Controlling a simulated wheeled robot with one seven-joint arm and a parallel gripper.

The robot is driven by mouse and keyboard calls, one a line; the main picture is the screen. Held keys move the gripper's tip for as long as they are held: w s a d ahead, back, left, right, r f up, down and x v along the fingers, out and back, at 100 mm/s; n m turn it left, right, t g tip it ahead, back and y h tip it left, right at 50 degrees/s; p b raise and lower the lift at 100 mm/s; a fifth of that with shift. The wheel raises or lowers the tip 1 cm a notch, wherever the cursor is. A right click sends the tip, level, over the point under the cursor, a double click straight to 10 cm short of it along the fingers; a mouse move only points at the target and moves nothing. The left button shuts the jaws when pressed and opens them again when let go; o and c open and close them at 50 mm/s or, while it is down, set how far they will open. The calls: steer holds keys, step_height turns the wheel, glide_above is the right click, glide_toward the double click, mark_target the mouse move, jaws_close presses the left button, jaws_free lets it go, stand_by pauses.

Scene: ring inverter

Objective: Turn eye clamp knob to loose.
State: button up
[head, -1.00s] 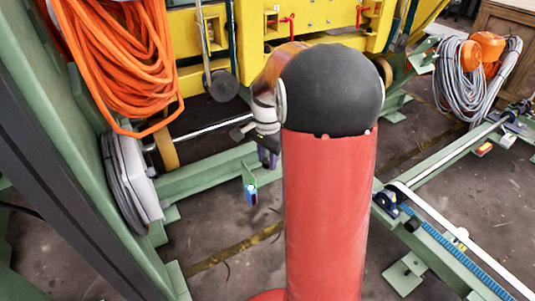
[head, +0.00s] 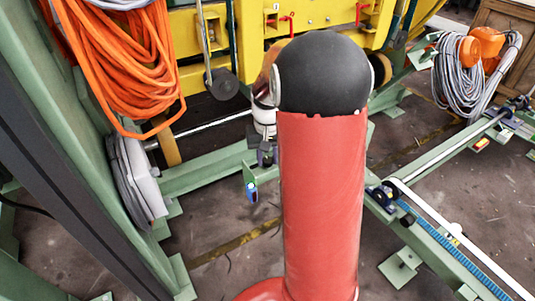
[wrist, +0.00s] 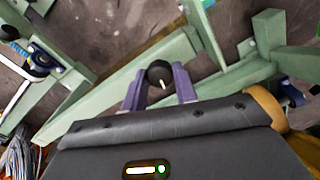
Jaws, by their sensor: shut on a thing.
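The eye clamp knob (wrist: 159,73) is a small round black knob with a white mark on its face. In the wrist view it sits between the two purple fingers of my gripper (wrist: 160,79), which is shut on it. The mark points downward in that view. In the head view my gripper (head: 265,155) shows only partly, low beside the green frame. My own red and black arm hides much of the wrist, and the knob cannot be made out there.
A green beam frame (head: 205,174) runs behind my gripper. A yellow machine (head: 330,25) stands at the back. Orange cable (head: 120,60) hangs at the left. A grey cable coil (head: 458,65) is at the right, above a rail with a blue strip (head: 460,255).

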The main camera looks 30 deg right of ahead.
mark_target(267, 159)
steer(key=n+p, duration=0.1)
steer(key=n, duration=0.3)
steer(key=shift+r, duration=0.1)
steer(key=shift+n+p, duration=0.45)
steer(key=shift+n, duration=1.65)
steer(key=o, duration=1)
step_height(267, 159, up, 8)
steer(key=shift+f+p, duration=0.15)
steer(key=shift+p, duration=0.3)
